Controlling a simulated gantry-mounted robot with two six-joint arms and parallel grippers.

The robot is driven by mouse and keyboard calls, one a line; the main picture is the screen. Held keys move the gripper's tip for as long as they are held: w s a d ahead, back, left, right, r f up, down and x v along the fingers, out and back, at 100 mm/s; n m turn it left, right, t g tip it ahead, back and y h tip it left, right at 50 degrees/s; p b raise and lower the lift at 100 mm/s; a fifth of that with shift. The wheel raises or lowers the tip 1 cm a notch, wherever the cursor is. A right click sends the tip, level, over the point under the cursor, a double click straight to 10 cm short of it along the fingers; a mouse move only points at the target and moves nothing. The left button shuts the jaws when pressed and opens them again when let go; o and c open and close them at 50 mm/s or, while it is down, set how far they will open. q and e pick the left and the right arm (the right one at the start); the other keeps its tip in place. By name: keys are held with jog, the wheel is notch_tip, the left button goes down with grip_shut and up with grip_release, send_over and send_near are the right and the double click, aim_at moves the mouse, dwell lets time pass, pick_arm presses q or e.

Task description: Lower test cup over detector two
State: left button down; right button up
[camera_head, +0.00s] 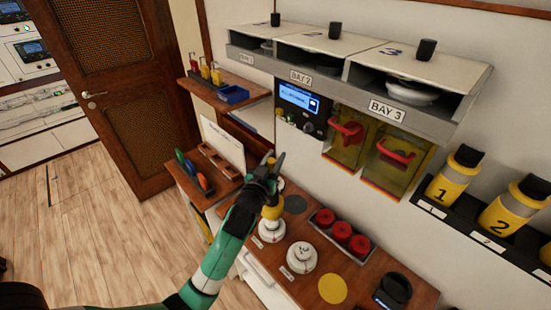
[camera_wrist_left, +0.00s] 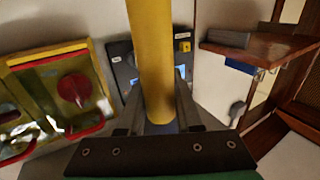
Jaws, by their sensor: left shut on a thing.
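My left gripper (camera_head: 276,162) is shut on a yellow shaft (camera_wrist_left: 153,60), which stands between its fingers in the left wrist view. In the head view a yellow rounded piece (camera_head: 272,212), which looks like the test cup, shows just below the gripper. It is right above or on the nearer-left white detector (camera_head: 271,233); I cannot tell whether they touch. A second white round detector (camera_head: 301,258) stands to its right on the wooden bench, uncovered. The detector labels are too small to read. My right gripper is not in view.
A tray of red caps (camera_head: 343,235) stands right of the detectors. A dark disc (camera_head: 295,204) and a yellow disc (camera_head: 333,289) mark the bench. Yellow boxes with red handles (camera_head: 393,158) hang on the wall behind. A white card (camera_head: 222,143) stands at left.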

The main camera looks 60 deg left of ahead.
pick_arm(q)
jog(key=shift+s+d, duration=0.1)
jog(key=shift+f, duration=0.15)
notch_tip(320, 180, down, 6)
jog(key=b, duration=0.5)
jog(key=shift+b, duration=0.4)
jog(key=shift+f+b, duration=1.3)
jog(key=shift+b, duration=0.1)
dwell(1.2)
jog(key=c, duration=0.5)
grip_release()
jog(key=shift+s, duration=0.1)
